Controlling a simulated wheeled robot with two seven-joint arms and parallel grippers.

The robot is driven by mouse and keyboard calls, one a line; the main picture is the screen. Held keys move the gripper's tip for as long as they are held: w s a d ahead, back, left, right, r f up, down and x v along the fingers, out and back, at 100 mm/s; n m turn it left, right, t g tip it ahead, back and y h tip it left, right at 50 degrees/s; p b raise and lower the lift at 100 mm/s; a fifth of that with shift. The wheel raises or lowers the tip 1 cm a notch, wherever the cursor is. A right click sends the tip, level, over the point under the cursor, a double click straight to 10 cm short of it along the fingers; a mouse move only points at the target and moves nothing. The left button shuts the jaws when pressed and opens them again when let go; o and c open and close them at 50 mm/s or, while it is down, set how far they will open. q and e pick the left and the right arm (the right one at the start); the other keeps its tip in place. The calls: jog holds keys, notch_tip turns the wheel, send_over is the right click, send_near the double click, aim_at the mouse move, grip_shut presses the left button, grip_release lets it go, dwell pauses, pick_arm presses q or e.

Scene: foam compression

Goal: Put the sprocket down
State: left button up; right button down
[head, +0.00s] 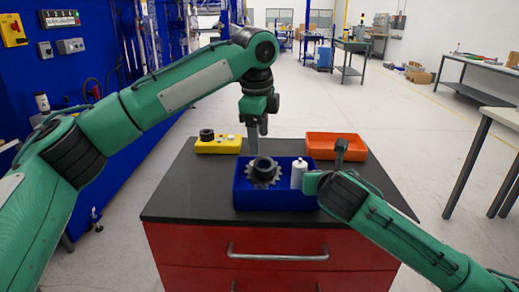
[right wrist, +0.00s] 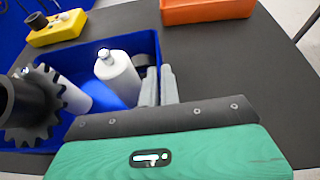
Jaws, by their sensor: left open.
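The dark toothed sprocket (head: 264,181) is in the blue tray (head: 290,202) at its left part, with its round hub facing up. It also shows at the left edge of the right wrist view (right wrist: 40,128). My left gripper (head: 259,138) points down just above the sprocket, open and apart from it.
The tray sits on the dark top of a red drawer cabinet (head: 180,195). An orange tray (head: 322,152) lies behind right. The top is clear left of the blue tray.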

aim_at(257, 165)
pick_arm(q)
notch_tip(257, 165, up, 8)
jog(key=s, duration=0.1)
jog(key=shift+a, duration=0.15)
jog(key=shift+o, duration=0.5)
jog(key=shift+f, duration=0.1)
